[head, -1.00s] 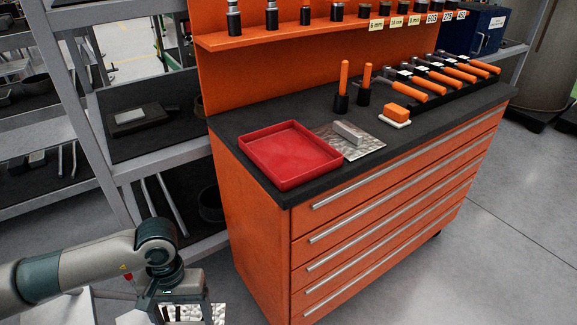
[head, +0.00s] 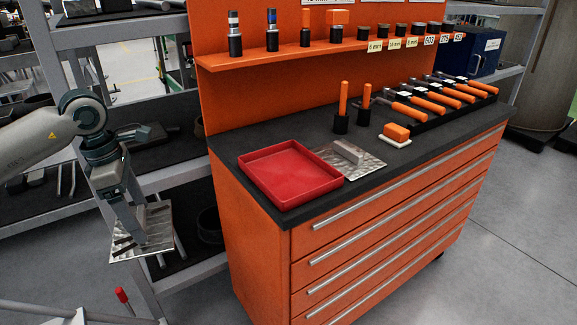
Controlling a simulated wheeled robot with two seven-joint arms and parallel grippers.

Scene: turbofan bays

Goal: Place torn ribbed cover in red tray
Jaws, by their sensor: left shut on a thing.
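The red tray (head: 332,186) sits at the front left of the black bench top, and its visible floor is empty. My left gripper (head: 134,228) is at the left, beside the bench and lower than its top. It is shut on a shiny silver sheet-metal cover (head: 158,226), which hangs left of the tray, apart from it. The gripper hides part of the cover, and I cannot make out a tear. A similar silver plate with a raised grey bar (head: 370,169) lies just right of the tray. My right gripper is not in view.
The orange drawer cabinet (head: 262,244) rises between my left gripper and the tray. Grey shelving (head: 180,172) stands close behind the gripper. Upright orange-handled tools (head: 343,99), an orange block on a white base (head: 396,134) and a tool rack (head: 425,110) occupy the bench's right side.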

